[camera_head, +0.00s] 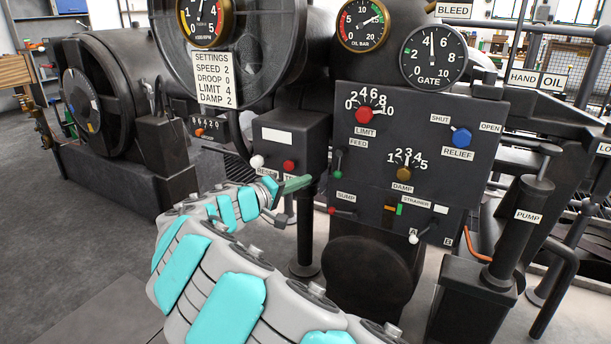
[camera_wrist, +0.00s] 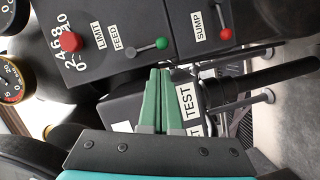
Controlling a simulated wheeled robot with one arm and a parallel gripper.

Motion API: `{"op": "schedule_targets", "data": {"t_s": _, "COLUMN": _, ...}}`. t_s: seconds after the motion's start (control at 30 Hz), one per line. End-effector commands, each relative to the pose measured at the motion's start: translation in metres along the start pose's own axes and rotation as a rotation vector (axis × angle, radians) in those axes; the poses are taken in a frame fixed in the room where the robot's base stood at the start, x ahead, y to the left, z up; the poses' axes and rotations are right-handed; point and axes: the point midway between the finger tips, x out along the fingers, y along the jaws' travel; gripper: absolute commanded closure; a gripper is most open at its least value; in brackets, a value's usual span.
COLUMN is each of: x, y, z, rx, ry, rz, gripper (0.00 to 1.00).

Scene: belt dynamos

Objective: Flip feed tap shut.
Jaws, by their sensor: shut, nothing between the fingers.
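The feed tap (camera_head: 338,164) is a small dark lever with green on it, below the FEED label on the dark control panel. In the wrist view its green ball (camera_wrist: 161,43) sits at the end of a thin rod, with the FEED label (camera_wrist: 122,34) beside the pivot. My gripper (camera_head: 309,180) has green fingers, shut and empty, just left of the feed lever in the head view. In the wrist view the shut fingertips (camera_wrist: 159,72) point toward the green ball, with a gap showing between them in the picture.
The sump lever (camera_head: 333,210) with a red ball is below the feed tap. The red limit knob (camera_head: 363,115) is above it, and the damp knob (camera_head: 403,174) to the right. The reset and test box (camera_head: 291,140) stands close behind my gripper.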

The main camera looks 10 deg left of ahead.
Motion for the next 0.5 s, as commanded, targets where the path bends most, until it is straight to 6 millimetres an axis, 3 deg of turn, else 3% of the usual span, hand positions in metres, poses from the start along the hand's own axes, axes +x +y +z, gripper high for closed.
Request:
{"op": "schedule_targets", "data": {"t_s": 0.3, "x": 0.056, "y": -0.001, "z": 0.001, "rx": -0.001, "ry": -0.005, "rz": -0.002, "gripper": 1.00}}
{"op": "schedule_targets", "data": {"t_s": 0.5, "x": 0.078, "y": 0.000, "z": 0.001, "rx": 0.000, "ry": -0.004, "rz": 0.000, "gripper": 1.00}}
